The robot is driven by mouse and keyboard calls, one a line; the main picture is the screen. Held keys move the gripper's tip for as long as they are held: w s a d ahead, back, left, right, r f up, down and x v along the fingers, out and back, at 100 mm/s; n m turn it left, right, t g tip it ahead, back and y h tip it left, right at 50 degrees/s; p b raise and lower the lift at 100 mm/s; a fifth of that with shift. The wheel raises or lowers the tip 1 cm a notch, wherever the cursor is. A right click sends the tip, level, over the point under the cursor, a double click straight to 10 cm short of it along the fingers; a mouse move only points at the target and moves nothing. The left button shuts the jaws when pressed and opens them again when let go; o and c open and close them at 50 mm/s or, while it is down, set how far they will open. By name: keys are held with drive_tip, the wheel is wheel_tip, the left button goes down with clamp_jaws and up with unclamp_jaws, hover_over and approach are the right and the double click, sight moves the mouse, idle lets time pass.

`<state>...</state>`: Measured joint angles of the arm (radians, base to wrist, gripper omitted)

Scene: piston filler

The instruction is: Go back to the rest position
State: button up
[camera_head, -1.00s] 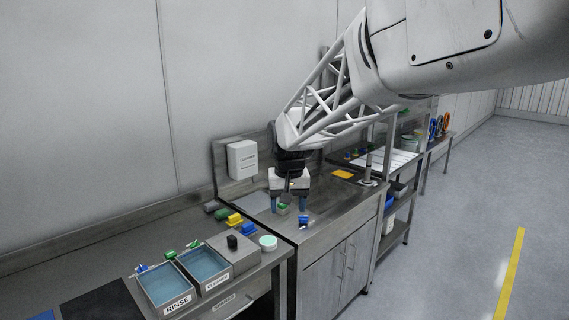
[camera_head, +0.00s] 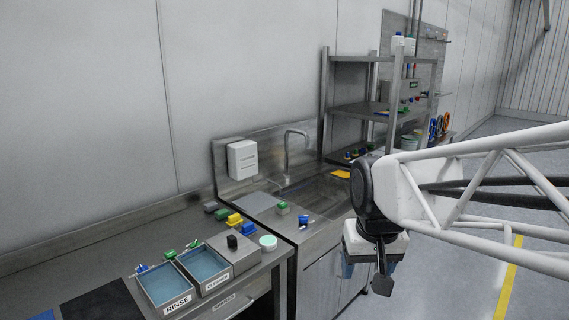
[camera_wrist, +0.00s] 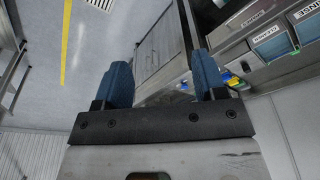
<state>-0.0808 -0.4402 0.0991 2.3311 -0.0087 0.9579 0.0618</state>
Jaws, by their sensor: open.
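My gripper (camera_head: 362,268) hangs on the right of the head view, in front of the sink cabinet and clear of the counter. In the wrist view its two blue fingers (camera_wrist: 162,80) stand wide apart with nothing between them. Beyond them are the floor and the cabinet side. My white lattice arm reaches in from the right edge of the head view.
The sink counter (camera_head: 318,232) holds a green block (camera_head: 282,208) and a blue piece (camera_head: 304,220). Left of it are the RINSE tray (camera_head: 166,287) and the CLEANER tray (camera_head: 205,265). A shelf rack (camera_head: 362,110) stands behind. Open floor (camera_head: 470,290) lies to the right.

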drive_tip(key=s+d+f, duration=0.1)
drive_tip(key=s+f, duration=0.1)
drive_tip(key=s, duration=0.4)
drive_tip(key=s+d+f, duration=0.2)
drive_tip(key=s, duration=0.3)
drive_tip(key=shift+s+d, duration=0.3)
drive_tip(key=shift+s, duration=0.05)
drive_tip(key=shift+w, duration=0.15)
idle(2.7)
